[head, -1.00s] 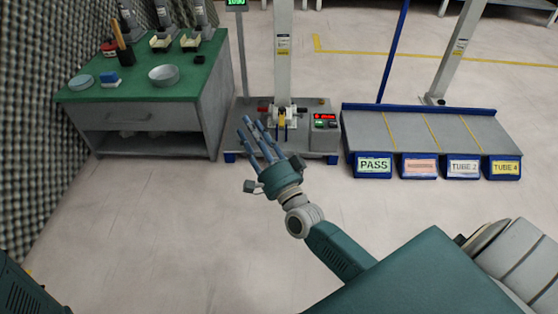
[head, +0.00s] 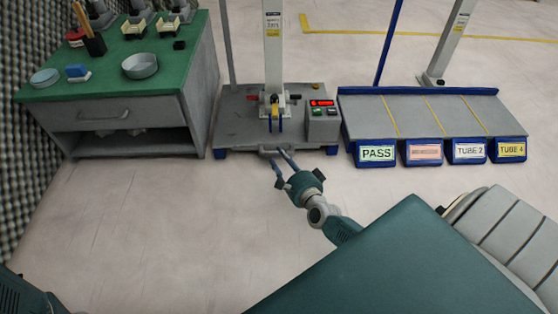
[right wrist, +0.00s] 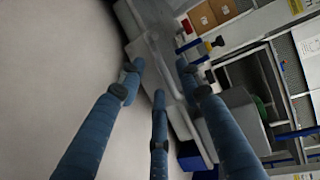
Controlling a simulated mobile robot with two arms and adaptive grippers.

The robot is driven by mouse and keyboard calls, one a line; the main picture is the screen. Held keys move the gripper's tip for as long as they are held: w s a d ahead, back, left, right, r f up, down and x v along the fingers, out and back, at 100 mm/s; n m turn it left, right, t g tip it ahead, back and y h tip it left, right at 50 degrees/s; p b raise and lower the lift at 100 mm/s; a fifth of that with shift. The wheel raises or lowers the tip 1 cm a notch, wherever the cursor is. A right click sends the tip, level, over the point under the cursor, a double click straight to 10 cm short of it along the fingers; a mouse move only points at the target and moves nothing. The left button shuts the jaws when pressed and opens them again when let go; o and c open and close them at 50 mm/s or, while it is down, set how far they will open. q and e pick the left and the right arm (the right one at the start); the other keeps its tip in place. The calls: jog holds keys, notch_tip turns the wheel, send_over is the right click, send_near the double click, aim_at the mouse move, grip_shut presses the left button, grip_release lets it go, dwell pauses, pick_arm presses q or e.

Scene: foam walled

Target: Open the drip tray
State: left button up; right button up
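A grey bench fixture (head: 235,120) stands on the floor ahead with a white column (head: 272,50). A pale handle (head: 268,151) shows low at its front edge, partly behind my fingers; I take it for the drip tray's. I see no gap that shows a pulled-out tray. My right gripper (head: 279,157) is open, its blue fingers apart and pointing at this handle. In the right wrist view the spread fingers (right wrist: 158,80) frame the fixture's pale front edge (right wrist: 150,50), with nothing gripped. I cannot tell whether they touch it. My left gripper is out of view.
A green-topped cabinet (head: 185,80) with a drawer stands to the left, with a round dish (head: 140,66) on it. A sloped rack (head: 400,112) with labelled blue bins stands to the right. A small red-display box (head: 322,122) sits on the fixture. The floor in front is clear.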

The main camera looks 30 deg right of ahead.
jog(key=shift+b+x, duration=0.3)
jog(key=shift+x, duration=0.85)
